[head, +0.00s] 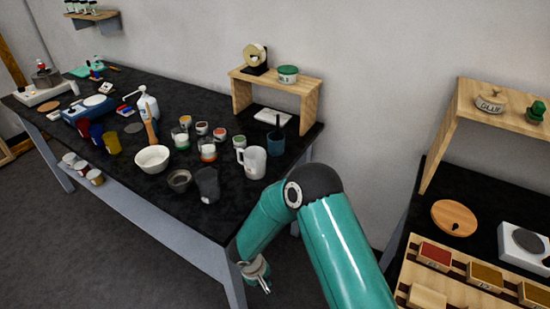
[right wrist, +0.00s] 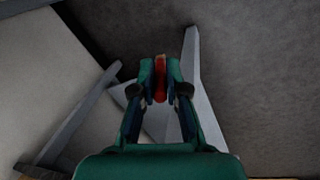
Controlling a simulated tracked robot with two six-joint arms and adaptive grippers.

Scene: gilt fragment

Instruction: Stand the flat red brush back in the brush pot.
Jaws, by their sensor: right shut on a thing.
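My right gripper (head: 260,277) hangs low beside the front leg of the left table, below the tabletop. In the right wrist view my right gripper (right wrist: 160,88) is shut on a narrow red thing, which looks like the flat red brush (right wrist: 160,75). Only a short red part shows between the fingers; the brush cannot be made out in the head view. A blue pot (head: 277,144) with a dark handle standing in it, seemingly the brush pot, is at the near right end of the black tabletop. My left gripper is not in view.
The black table (head: 110,150) holds a white mug (head: 252,162), a dark cup (head: 207,185), a white bowl (head: 152,159) and several jars. A wooden riser (head: 290,86) stands behind the pot. A wooden colour rack (head: 470,272) is at right. Floor lies between the tables.

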